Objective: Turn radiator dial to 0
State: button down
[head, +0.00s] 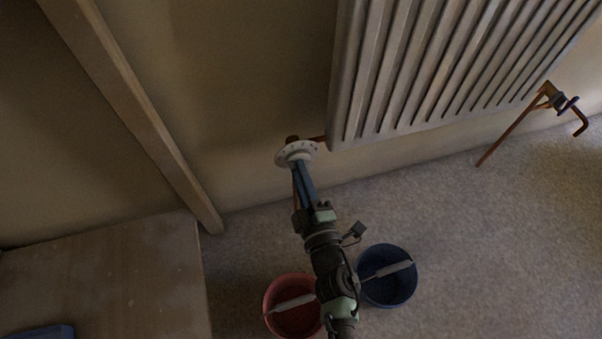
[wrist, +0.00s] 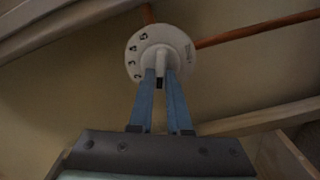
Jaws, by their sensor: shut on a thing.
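The radiator dial (head: 283,157) is a round white disc with dark marks around its rim, by the lower left corner of the radiator (head: 372,75). In the wrist view the fingers of my gripper (wrist: 161,73) are shut on the dial's raised central grip (wrist: 161,57). The fingertips hide part of the lower face.
A copper pipe (wrist: 255,30) runs right from behind the dial. A red bucket (head: 271,300) and a blue bucket (head: 393,293) stand on the carpet below my arm. A wooden surface (head: 120,270) is at lower left. Open carpet (head: 500,230) lies right.

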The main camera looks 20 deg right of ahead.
jog(key=shift+n, duration=0.6)
jog(key=c, duration=0.9)
grip_release()
jog(key=shift+o, duration=0.2)
jog(key=shift+s, duration=0.1)
jog(key=s+p, duration=0.3)
jog(key=s, duration=0.9)
jog(key=shift+s, duration=0.4)
